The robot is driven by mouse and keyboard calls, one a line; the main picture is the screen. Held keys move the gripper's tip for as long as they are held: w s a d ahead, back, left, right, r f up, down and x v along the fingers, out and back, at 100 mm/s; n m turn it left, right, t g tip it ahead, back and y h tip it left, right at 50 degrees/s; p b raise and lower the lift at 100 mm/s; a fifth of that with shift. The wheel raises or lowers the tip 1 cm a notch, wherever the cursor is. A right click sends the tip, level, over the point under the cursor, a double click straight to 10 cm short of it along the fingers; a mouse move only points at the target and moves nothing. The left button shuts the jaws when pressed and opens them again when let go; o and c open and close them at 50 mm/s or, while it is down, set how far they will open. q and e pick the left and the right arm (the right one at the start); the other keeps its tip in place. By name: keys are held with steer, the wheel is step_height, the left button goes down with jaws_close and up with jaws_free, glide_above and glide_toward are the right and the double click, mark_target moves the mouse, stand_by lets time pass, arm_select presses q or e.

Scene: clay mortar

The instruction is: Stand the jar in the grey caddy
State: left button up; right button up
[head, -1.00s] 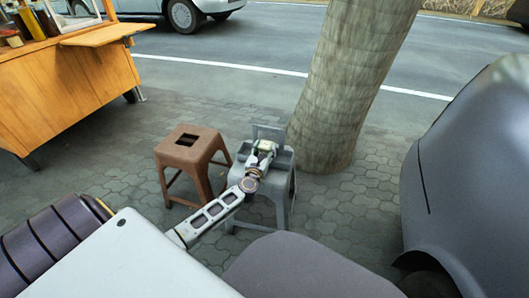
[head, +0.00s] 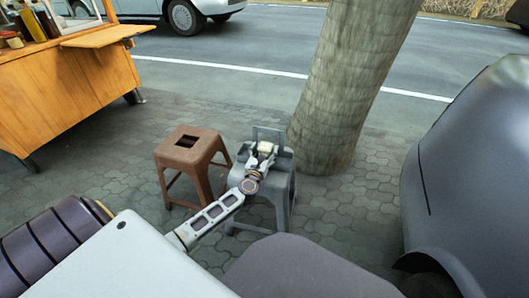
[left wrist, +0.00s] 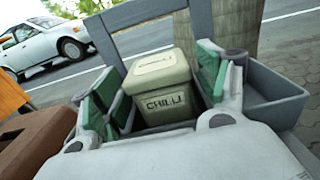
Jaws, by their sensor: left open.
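The jar (left wrist: 160,90) is a pale cream square jar with a lid and the word CHILLI on its front. It stands about upright inside the grey caddy (left wrist: 150,14), which has a tall handle frame behind the jar. The jar is small in the head view (head: 266,147), in the caddy (head: 283,133) on a grey stool. My left gripper (head: 261,161) is open, its green-padded fingers on either side of the jar. In the left wrist view the gripper (left wrist: 157,84) shows gaps beside the jar. The jar's base is hidden. My right gripper is not in view.
The grey stool (head: 281,205) under the caddy stands beside a brown stool (head: 186,152) on its left. A tree trunk (head: 350,90) rises close behind on the right. A wooden cart (head: 70,85) is at the left, a dark car (head: 475,170) at the right.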

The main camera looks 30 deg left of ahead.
arm_select(q)
steer(key=shift+r, duration=0.15)
steer(key=shift+p+v, duration=0.9)
steer(key=shift+v, duration=2.75)
steer(key=shift+p+v, duration=0.3)
steer(key=shift+v, duration=2.05)
